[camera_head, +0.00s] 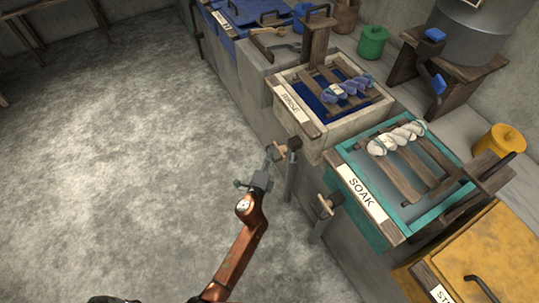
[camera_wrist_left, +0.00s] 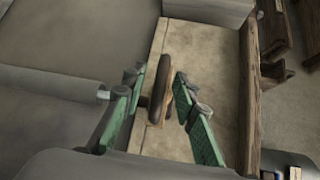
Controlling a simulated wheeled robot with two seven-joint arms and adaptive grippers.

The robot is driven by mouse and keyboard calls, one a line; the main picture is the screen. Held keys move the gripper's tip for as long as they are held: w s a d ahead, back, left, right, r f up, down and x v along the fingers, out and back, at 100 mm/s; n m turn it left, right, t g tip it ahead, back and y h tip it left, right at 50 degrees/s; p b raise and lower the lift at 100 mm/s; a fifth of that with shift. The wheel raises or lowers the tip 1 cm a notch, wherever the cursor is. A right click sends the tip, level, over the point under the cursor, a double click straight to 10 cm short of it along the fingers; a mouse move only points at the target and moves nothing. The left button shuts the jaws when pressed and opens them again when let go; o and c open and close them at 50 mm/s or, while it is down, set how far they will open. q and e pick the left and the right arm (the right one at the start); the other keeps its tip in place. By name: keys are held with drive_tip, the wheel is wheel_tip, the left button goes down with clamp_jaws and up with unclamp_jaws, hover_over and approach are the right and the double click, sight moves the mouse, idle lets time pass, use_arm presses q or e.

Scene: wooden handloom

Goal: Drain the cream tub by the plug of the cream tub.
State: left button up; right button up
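The cream tub (camera_head: 313,129) is labelled "RINSE" and holds dark blue liquid (camera_head: 313,98) below wooden slats. A blue and white skein (camera_head: 347,90) lies on the slats. The tub's plug (camera_head: 281,151) has a wooden handle and sits low on the tub's front; its brown handle also shows in the left wrist view (camera_wrist_left: 160,85). My left gripper (camera_head: 260,170) is at the plug. In the left wrist view its green fingers (camera_wrist_left: 158,92) are open on either side of the handle, with a visible gap. My right gripper is not in view.
A teal tub (camera_head: 389,235) labelled "SOAK" stands to the right, with its own wooden-handled plug (camera_head: 325,205). A yellow tub (camera_head: 496,256) is beyond it and a blue tub (camera_head: 238,34) is at the back. The grey floor on the left is clear.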

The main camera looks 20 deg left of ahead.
use_arm(q)
drive_tip(key=s+d+r, duration=0.1)
drive_tip(key=s, duration=1)
drive_tip(key=shift+s+d+r, duration=0.25)
drive_tip(key=shift+s+r, duration=0.05)
drive_tip(key=shift+r, duration=0.05)
